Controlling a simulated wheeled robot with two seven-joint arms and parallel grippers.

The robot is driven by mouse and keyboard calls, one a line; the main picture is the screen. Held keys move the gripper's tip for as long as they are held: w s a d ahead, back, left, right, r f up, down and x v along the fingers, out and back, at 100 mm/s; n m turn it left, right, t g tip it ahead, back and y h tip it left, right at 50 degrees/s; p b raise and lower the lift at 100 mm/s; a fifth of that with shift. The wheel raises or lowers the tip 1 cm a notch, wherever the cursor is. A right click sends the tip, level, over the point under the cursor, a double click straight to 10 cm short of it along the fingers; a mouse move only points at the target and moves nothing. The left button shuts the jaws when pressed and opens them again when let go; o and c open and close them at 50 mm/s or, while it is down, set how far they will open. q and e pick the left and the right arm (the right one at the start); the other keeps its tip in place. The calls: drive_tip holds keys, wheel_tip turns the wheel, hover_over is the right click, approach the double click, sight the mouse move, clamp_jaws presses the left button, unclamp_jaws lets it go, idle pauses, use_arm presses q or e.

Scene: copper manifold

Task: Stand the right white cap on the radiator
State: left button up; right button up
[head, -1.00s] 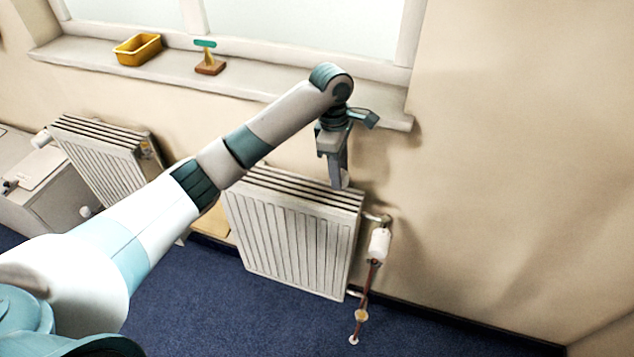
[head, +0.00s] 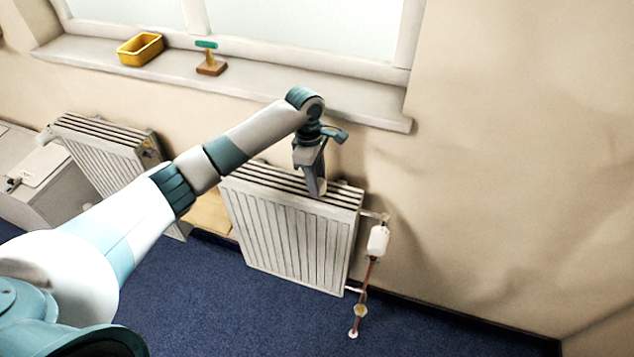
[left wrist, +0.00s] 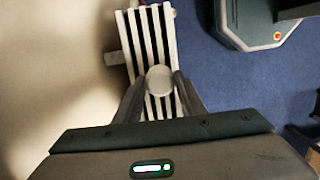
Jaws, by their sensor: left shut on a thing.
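The white cap (left wrist: 159,80) is between the two fingers of my left gripper (head: 317,188), which is shut on it. In the head view the cap (head: 321,187) shows only partly behind the fingers. It is at the top of the right radiator (head: 290,240), right of the middle of its slatted top. In the left wrist view the radiator's slats (left wrist: 152,30) run beneath the cap. I cannot tell whether the cap touches the slats. My right gripper is not in view.
A white cylinder (head: 377,240) sits on the valve pipe right of the radiator. A window sill (head: 270,98) runs behind, with a yellow tray (head: 140,50) and a brown-based tool (head: 211,66). Another radiator (head: 105,165) stands left. Blue carpet (head: 220,300) lies clear in front.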

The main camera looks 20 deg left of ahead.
use_arm(q)
drive_tip(key=shift+f, duration=1)
drive_tip(key=o, duration=1)
drive_tip(key=shift+f, duration=0.1)
drive_tip(key=r, duration=0.3)
drive_tip(key=a+r+b, duration=0.1)
drive_tip(key=r, duration=0.3)
drive_tip(key=r+b, duration=0.1)
drive_tip(key=r, duration=0.2)
drive_tip(key=shift+w+a+r, duration=0.1)
drive_tip(key=shift+a+r, duration=0.05)
drive_tip(key=shift+r, duration=0.1)
drive_tip(key=shift+a+r, duration=0.1)
drive_tip(key=shift+r, duration=0.75)
